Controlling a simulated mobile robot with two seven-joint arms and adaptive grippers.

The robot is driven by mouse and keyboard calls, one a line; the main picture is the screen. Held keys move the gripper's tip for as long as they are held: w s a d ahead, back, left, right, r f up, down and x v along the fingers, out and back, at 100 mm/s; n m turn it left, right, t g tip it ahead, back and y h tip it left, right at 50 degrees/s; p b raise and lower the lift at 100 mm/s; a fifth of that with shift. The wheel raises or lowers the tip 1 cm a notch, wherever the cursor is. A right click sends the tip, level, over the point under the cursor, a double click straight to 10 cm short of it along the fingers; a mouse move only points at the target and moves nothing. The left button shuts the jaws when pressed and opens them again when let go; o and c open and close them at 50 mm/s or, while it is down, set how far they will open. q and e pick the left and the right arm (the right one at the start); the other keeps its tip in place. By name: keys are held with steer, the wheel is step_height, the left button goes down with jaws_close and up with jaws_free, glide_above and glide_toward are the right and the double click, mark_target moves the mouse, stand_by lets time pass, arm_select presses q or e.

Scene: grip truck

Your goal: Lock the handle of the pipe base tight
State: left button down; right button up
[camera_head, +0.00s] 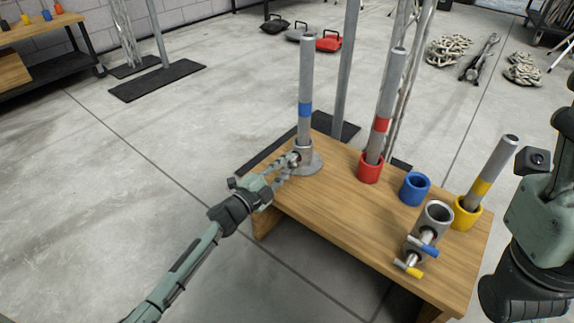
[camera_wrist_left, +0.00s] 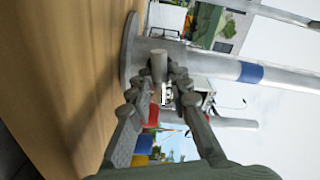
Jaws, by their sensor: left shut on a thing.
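The pipe base (camera_head: 312,163) is a grey round-flanged socket at the table's far left corner. A grey pipe (camera_head: 306,75) with a blue band stands upright in it. In the left wrist view the pipe base flange (camera_wrist_left: 131,50) and the blue-banded pipe (camera_wrist_left: 215,66) lie sideways. A short round handle (camera_wrist_left: 158,66) sticks out from the base toward my fingers. My left gripper (camera_head: 291,160) is at the base's near left side, shut on this handle, which is mostly hidden in the head view. My right arm shows at the right edge, but its fingertips are out of view.
On the wooden table (camera_head: 340,205) stand a red holder (camera_head: 370,168) and a yellow holder (camera_head: 466,214), each with a leaning pipe, and an empty blue cup (camera_head: 414,188). A grey clamp base (camera_head: 434,219) with blue and yellow handles stands at front right. The table's front left is clear.

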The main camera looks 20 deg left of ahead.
arm_select(q)
steer(key=shift+f, duration=0.1)
steer(key=c, duration=1.4)
jaws_free()
steer(key=v, duration=1.2)
